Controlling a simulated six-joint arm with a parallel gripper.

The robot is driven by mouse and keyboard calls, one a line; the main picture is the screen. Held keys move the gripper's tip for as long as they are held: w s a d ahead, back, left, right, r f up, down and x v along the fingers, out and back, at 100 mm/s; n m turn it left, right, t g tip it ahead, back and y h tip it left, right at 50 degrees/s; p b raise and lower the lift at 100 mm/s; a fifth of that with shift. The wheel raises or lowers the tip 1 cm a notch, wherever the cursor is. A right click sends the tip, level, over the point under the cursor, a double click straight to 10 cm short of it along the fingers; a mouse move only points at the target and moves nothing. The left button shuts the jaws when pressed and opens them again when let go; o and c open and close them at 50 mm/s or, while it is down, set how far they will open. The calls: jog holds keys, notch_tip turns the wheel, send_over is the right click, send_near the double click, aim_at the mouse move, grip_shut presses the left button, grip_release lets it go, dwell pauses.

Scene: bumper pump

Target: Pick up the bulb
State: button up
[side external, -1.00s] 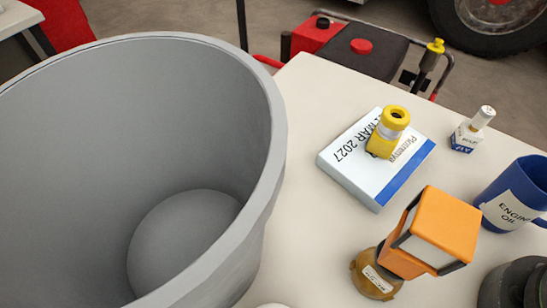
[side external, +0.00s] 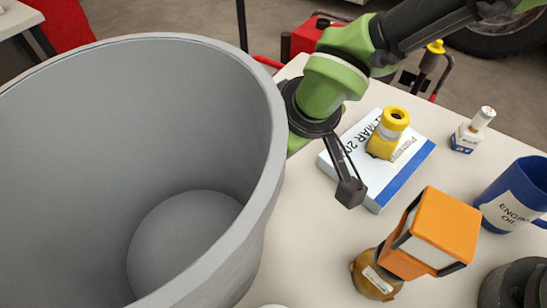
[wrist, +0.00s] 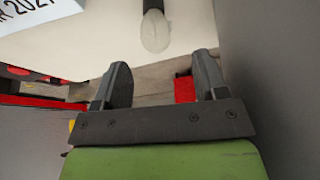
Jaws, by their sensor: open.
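The bulb (wrist: 155,32) shows at the top of the wrist view as a pale, rounded end with a dark neck cut off by the frame edge. A sliver of white at the bottom edge of the side view (side external: 272,306) looks like the same bulb, mostly out of frame. My gripper (wrist: 160,75) is open and empty, its two dark fingers apart. In the side view my gripper (side external: 345,185) hangs above the table between the bin and the book, well apart from the bulb; one finger shows clearly.
A tall grey bin (side external: 265,190) stands left of my gripper. A white-and-blue book (side external: 400,175) with a yellow fitting (side external: 388,135) lies beside it. An orange-topped device (side external: 440,230), blue mug (side external: 515,195) and small bottle (side external: 472,132) stand right. Bare table lies between bin and device.

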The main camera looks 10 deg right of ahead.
jog(key=x, duration=0.7)
jog(key=shift+w+d+f, duration=0.1)
jog(key=shift+d+f, duration=0.05)
jog(key=shift+f, duration=0.15)
jog(key=c, duration=1)
